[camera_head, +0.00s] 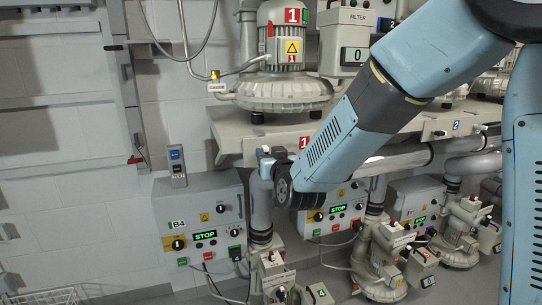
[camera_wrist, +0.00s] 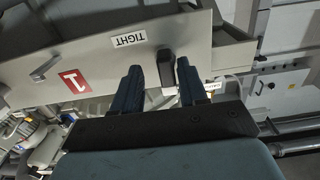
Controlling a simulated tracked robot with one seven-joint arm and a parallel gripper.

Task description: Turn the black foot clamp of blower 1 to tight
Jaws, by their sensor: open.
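Blower 1 (camera_head: 285,92) stands on a pale bench (camera_head: 230,122) in the head view, with a red number 1 on its motor. My gripper (camera_head: 266,160) is just below the bench's front edge. In the wrist view my gripper (camera_wrist: 160,66) is open, with one dark finger on each side of the black foot clamp (camera_wrist: 166,68). The clamp is a short black bar on the bench edge, and I cannot tell whether a finger touches it. A white TIGHT label (camera_wrist: 128,39) is left of it. The clamp cannot be made out in the head view.
Control box B4 (camera_head: 203,215) is on the wall below the bench. A filter box (camera_head: 346,40) stands beside the blower. Pipes run under the bench.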

